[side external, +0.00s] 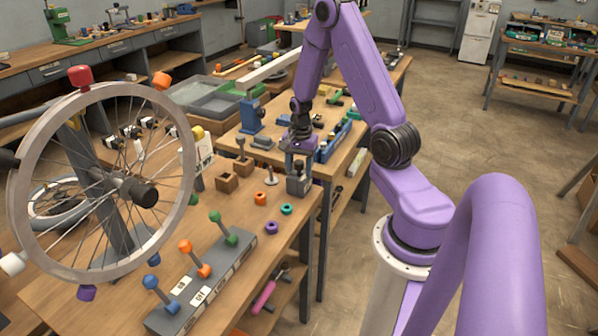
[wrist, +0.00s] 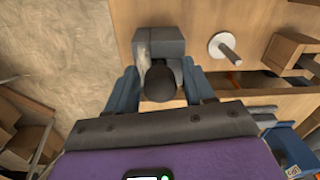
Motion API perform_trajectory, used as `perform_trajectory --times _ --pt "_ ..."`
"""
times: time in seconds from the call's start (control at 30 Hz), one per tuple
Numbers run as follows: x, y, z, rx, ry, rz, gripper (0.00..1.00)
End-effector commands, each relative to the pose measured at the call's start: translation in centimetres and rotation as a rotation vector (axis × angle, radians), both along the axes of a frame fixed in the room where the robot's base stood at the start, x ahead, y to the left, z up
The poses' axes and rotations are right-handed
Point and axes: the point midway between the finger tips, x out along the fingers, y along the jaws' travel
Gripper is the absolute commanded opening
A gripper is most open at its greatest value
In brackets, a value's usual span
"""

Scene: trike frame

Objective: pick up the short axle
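A dark round-ended piece (wrist: 158,82), possibly the short axle, stands in a grey block (wrist: 160,42) at the table edge. In the side view the grey block (side external: 298,186) sits below my gripper (side external: 297,150). My gripper (wrist: 160,88) is open in the wrist view, with one blue-grey finger on each side of the dark piece. I cannot tell whether the fingers touch it. A thin metal pin on a round pale base (wrist: 226,47) stands beside the block; it also shows in the side view (side external: 271,176). I cannot tell for certain which piece is the short axle.
Wooden blocks (side external: 228,181) stand left of the pin. Orange (side external: 260,198), teal (side external: 286,209) and purple (side external: 271,227) rings lie in front. A grey lever box (side external: 205,280) and a spoked wheel (side external: 100,180) stand left. A blue tray (side external: 333,142) lies behind.

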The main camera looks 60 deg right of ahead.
Motion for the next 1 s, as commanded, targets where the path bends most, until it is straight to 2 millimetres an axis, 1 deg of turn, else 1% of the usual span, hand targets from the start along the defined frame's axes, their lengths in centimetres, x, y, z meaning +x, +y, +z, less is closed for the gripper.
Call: perform_trajectory --times 0.03,0.07,0.1,0.13,0.17,0.43,0.57,0.67,1.0 --pt "0.0 0.0 0.0 0.0 0.0 0.0 0.34" --pt "0.0 0.0 0.0 0.0 0.0 0.0 0.24" --pt "0.0 0.0 0.0 0.0 0.0 0.0 0.11" --pt "0.0 0.0 0.0 0.0 0.0 0.0 0.01" --pt "0.0 0.0 0.0 0.0 0.0 0.0 0.0" --pt "0.0 0.0 0.2 -0.001 -0.001 0.001 0.0" --pt "0.1 0.0 1.0 -0.002 -0.003 0.001 0.0" --pt "0.1 0.0 2.3 -0.002 -0.004 0.0 0.0" --pt "0.1 0.0 7.8 -0.002 -0.003 0.001 0.0"
